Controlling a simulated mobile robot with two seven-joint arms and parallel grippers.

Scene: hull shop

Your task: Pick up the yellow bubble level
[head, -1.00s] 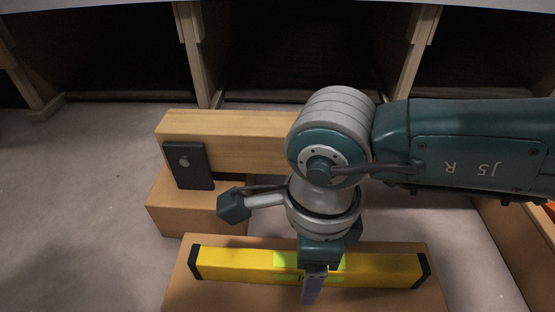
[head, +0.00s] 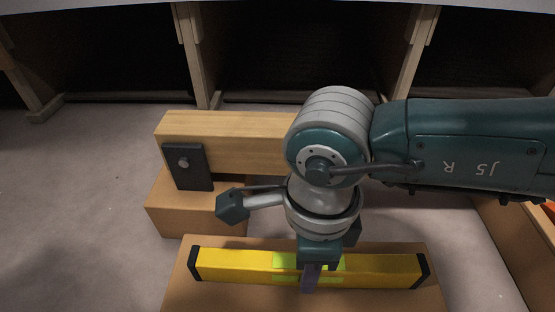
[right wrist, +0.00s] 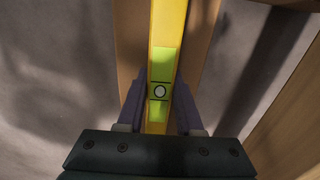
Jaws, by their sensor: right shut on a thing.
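The yellow bubble level (head: 375,268) has black end caps and a green vial section at its middle. It lies lengthwise left to right over a wooden block (head: 215,297) at the bottom of the head view. My right gripper (head: 311,280) reaches down over the level's middle, its fingers on either side of it, shut on it. In the right wrist view the level (right wrist: 167,25) runs up between the two purple-grey fingers (right wrist: 160,105), with the round bubble mark between them. Whether the level touches the block is hard to tell. My left gripper is not in view.
A wooden beam (head: 240,140) with a black plate (head: 188,166) rests on a wooden block (head: 185,208) behind the level. A wooden edge (head: 515,240) stands at the right. Grey floor (head: 80,200) is clear at the left.

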